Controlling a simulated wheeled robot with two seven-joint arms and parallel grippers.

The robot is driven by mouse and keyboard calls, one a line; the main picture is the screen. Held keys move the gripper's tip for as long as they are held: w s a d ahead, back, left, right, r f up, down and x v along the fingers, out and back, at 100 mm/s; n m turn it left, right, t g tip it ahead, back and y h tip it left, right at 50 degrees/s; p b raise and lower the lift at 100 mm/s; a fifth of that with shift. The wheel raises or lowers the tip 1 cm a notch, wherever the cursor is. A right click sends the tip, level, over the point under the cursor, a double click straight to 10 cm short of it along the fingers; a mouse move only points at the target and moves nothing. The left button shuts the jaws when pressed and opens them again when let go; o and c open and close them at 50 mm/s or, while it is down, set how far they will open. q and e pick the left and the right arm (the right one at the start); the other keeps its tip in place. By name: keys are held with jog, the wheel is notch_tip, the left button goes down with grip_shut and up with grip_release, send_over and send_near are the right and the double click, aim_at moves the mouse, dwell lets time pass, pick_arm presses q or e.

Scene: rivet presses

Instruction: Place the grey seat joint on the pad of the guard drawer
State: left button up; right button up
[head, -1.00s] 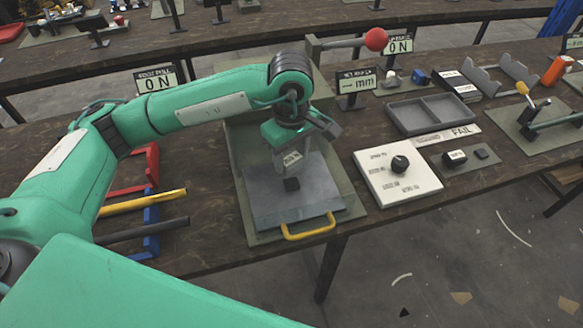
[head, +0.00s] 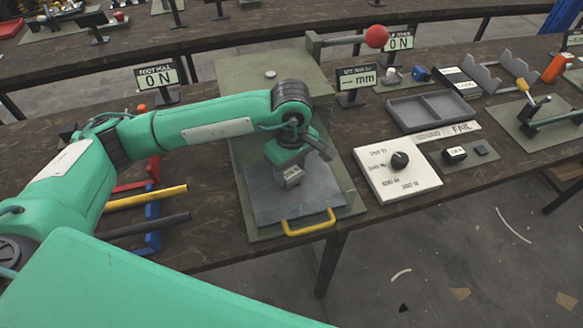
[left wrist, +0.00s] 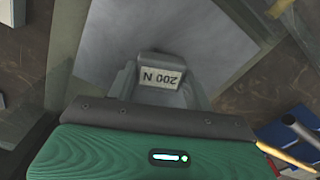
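The grey seat joint (head: 291,177), a small block with a white label, is in my left gripper (head: 288,165). In the left wrist view the joint (left wrist: 160,60) shows its "200 N" label between the two pale fingers. The guard drawer (head: 318,203) is a flat grey metal plate with a yellow handle (head: 308,226) at its front. The joint is low over the middle of the drawer. The pad is hidden behind the joint and gripper, and I cannot tell whether the joint touches it. My right gripper is out of view.
A white panel with a black knob (head: 428,182) stands right of the drawer. A grey two-compartment tray (head: 410,125) lies behind it. Yellow and dark bars (head: 145,198) lie on red and blue holders at the left. A red-ball lever (head: 376,37) stands behind.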

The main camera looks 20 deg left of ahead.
pick_arm(q)
jog(key=o, duration=0.3)
jog(key=shift+o, duration=0.2)
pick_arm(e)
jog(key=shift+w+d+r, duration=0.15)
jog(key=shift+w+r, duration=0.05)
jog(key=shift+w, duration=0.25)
pick_arm(q)
jog(key=shift+r, duration=0.1)
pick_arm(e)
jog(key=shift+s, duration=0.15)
